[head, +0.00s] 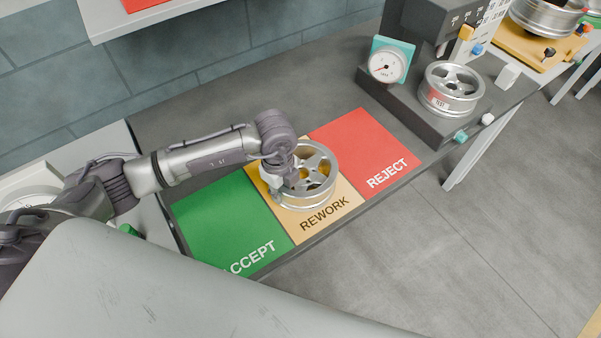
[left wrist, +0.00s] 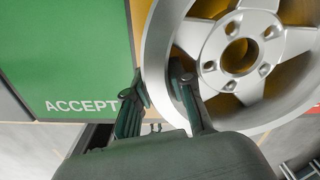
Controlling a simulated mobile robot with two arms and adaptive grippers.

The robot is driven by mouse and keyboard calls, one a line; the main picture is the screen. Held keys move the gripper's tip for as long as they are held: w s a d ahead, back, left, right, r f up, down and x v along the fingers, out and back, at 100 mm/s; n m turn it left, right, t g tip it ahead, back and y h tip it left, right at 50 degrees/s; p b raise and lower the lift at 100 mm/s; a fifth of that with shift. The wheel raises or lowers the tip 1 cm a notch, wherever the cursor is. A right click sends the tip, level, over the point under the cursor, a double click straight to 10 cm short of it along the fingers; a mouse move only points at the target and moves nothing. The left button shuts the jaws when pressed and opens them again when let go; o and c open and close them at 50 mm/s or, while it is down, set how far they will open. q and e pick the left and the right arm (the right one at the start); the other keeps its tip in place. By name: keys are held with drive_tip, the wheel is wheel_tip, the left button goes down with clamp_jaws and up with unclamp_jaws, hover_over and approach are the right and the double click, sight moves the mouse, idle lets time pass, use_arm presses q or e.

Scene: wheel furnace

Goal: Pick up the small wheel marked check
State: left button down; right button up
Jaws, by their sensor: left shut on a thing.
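A silver spoked wheel (head: 318,178) sits over the yellow REWORK zone (head: 340,208) in the head view. It fills the upper right of the left wrist view (left wrist: 240,60). My left gripper (head: 287,183) is at the wheel's left side. In the left wrist view its fingers (left wrist: 160,84) straddle the rim wall, one inside and one outside, shut on it. I see no check mark on this wheel. Another silver wheel (head: 451,88) with a red and white label stands on the gauge stand at the right; its label is too small to read surely. My right gripper is not in view.
The green ACCEPT zone (head: 225,222) lies left of REWORK and the red REJECT zone (head: 365,145) lies right; both are bare. A dial gauge (head: 388,66) stands by the labelled wheel. More wheels (head: 545,18) sit at the far upper right.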

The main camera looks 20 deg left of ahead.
use_arm(q)
drive_tip(key=shift+w+r, duration=0.1)
drive_tip(key=shift+r, duration=0.1)
drive_tip(key=shift+r+p, duration=2.65)
drive_tip(key=shift+r, duration=0.75)
